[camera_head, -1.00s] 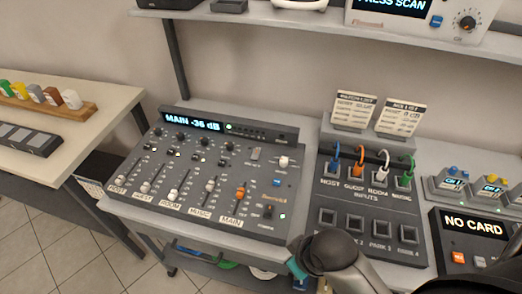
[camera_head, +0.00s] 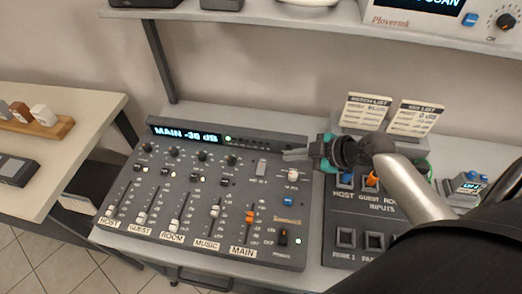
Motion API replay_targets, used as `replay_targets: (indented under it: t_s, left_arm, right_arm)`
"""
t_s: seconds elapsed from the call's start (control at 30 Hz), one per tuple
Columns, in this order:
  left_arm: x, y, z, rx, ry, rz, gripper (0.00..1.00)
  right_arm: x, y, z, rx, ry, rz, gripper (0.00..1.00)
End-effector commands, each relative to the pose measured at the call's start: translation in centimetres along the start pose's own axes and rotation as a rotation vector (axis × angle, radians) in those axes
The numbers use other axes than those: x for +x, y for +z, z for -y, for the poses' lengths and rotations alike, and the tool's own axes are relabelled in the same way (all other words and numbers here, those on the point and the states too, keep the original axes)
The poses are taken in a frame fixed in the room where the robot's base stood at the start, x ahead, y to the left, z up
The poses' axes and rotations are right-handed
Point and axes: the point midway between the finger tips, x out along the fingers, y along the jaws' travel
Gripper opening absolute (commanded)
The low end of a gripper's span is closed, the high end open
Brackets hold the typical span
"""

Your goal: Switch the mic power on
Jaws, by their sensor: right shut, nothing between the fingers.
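My left gripper is not in view.
A blue button (camera_head: 288,201) and a dark rocker switch (camera_head: 283,237) with a green light lie lower on the console's right side. The patch panel (camera_head: 340,215) is partly behind my right arm. Two cards (camera_head: 415,118) stand behind it. A shelf (camera_head: 260,17) runs above.

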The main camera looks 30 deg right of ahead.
Motion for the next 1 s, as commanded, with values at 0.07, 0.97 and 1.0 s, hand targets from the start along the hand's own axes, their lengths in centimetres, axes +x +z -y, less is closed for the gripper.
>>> replay_targets:
  t_s: [0.07,0.97,1.0]
  left_arm:
    - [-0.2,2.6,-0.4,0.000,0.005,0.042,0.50]
    - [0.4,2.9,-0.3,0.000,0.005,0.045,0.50]
    - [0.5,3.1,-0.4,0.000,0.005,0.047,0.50]
  right_arm:
    - [0.0,0.0,0.0,0.000,0.001,0.000,0.00]
    - [10.2,-0.1,0.1,0.003,-0.001,-0.002,0.00]
    - [10.6,0.3,0.1,0.004,-0.001,0.000,0.00]
